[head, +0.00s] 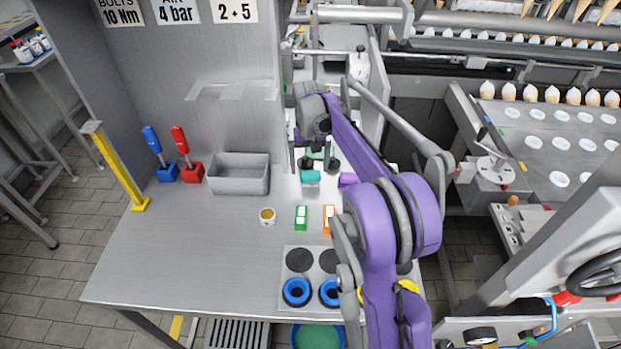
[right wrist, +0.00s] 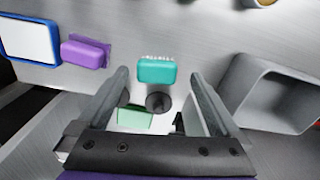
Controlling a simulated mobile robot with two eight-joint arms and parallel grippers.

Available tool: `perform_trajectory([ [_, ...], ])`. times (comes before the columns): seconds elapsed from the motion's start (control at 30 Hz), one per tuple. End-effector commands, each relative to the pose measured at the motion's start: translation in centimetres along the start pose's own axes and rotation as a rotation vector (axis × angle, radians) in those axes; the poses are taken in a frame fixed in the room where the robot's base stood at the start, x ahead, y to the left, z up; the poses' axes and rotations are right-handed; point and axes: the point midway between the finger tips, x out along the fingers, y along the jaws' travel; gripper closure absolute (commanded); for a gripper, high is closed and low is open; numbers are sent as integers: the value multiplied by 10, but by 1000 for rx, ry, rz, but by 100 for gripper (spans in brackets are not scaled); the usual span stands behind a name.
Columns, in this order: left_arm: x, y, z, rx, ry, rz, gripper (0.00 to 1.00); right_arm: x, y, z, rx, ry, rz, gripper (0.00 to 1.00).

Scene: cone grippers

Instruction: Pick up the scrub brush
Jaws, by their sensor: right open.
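The scrub brush (head: 310,177) looks like a small teal block lying on the steel worktable. In the right wrist view the teal brush (right wrist: 157,69) shows pale bristles along its far edge. My right gripper (head: 313,161) is open and empty, reaching down over the table just behind the brush in the head view. In the right wrist view the brush lies just beyond and between the fingertips (right wrist: 160,78), with no clear contact. My left gripper is not in view.
A purple block (right wrist: 86,51) lies beside the brush, and a green piece (right wrist: 135,117) and a dark round thing (right wrist: 158,102) lie between my fingers. A grey bin (head: 239,187) stands to the left. The table's front left is clear.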

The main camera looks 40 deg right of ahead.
Motion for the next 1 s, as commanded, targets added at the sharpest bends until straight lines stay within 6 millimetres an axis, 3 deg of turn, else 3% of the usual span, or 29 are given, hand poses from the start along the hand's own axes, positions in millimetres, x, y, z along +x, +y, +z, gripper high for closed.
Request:
perform_trajectory([
  [0.3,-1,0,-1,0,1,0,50,43,4,-3,-1,0,0,0],
  [0.6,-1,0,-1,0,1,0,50,48,4,-2,0,0,0,0],
  [1.0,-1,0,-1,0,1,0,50,47,4,-2,0,0,0,72],
])
